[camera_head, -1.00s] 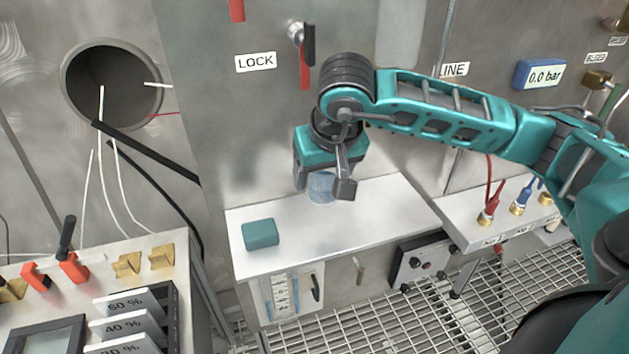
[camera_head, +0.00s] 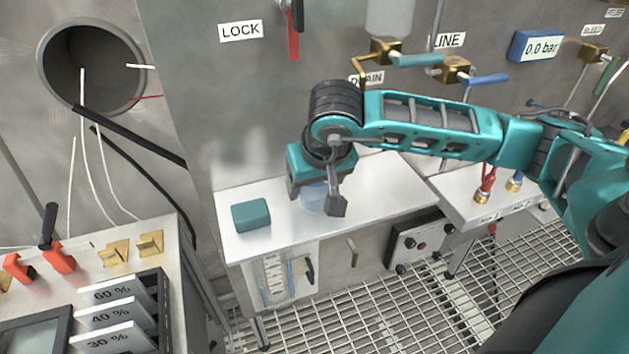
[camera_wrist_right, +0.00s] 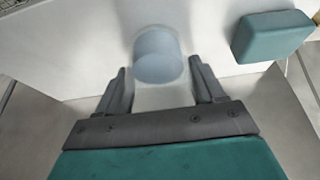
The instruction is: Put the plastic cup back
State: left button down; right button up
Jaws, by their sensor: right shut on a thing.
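The plastic cup (camera_head: 313,201) is a small, see-through bluish cup at the white bench top (camera_head: 385,180). My right gripper (camera_head: 316,198) points down over it, one finger on each side, and is shut on it. In the right wrist view the cup (camera_wrist_right: 158,55) shows between and just beyond the fingertips (camera_wrist_right: 158,68), with a blue round part and clear wall. I cannot tell whether its base touches the bench. The gripper hides part of the cup in the head view. My left gripper is not in view.
A teal block (camera_head: 251,215) lies left of the cup on the bench; it also shows in the wrist view (camera_wrist_right: 272,36). Brass valves (camera_head: 385,50) and the red lock lever (camera_head: 293,38) are on the wall behind. Right of the cup, the bench has free room.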

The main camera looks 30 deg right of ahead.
jog(key=o, duration=0.9)
jog(key=shift+o, duration=1.1)
jog(key=shift+r+p, duration=0.35)
jog(key=v, duration=1.1)
jog(key=shift+s+r, duration=0.25)
jog(key=shift+s, duration=0.05)
jog(key=shift+a, duration=0.1)
